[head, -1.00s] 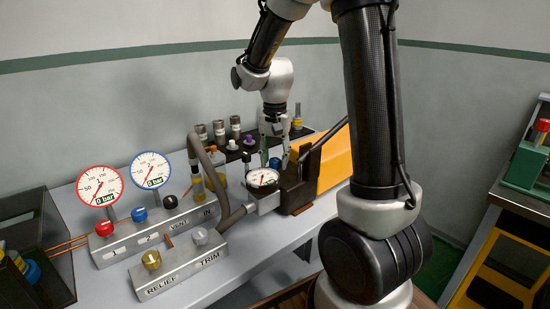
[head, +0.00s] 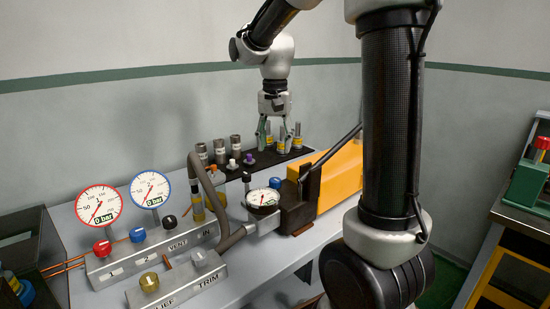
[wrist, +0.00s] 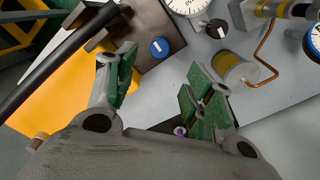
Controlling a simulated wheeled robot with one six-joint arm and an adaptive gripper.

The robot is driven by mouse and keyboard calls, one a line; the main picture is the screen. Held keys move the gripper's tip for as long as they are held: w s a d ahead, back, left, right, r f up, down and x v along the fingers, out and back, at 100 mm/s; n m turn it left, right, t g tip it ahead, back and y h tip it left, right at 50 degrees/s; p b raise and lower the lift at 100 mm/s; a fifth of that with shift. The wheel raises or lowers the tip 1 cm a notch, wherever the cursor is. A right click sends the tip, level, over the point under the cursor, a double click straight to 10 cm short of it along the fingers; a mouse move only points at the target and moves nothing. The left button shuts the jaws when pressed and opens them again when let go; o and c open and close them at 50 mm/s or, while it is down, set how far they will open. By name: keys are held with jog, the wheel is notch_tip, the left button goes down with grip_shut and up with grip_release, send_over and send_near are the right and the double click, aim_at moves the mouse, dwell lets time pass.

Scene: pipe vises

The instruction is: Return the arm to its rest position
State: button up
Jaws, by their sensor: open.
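My arm reaches over the bench from the upper part of the head view, with its elbow bent and its wrist pointing down. My gripper (head: 277,142) hangs above the back of the bench, in front of the dark tray of fittings. In the wrist view my gripper (wrist: 160,90) shows its two green-padded fingers spread apart with nothing held between them. Below it in that view are a blue knob (wrist: 159,47) on a dark block and part of the yellow housing (wrist: 62,95).
Two gauges (head: 99,207) (head: 150,189) stand over the valve manifold (head: 150,250). A smaller round gauge (head: 263,198) sits beside the dark vise block (head: 299,205). A long black lever (head: 335,152) rises near the yellow housing (head: 340,178). Several grey cylinders (head: 219,150) stand behind. Open air surrounds my gripper.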

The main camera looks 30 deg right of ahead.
jog(key=shift+r, duration=0.4)
jog(key=s+d+n+t, duration=0.1)
jog(key=s+n+t, duration=0.3)
jog(key=s, duration=1.7)
jog(key=n, duration=0.4)
jog(key=shift+s+r, duration=0.25)
jog(key=shift+r, duration=0.15)
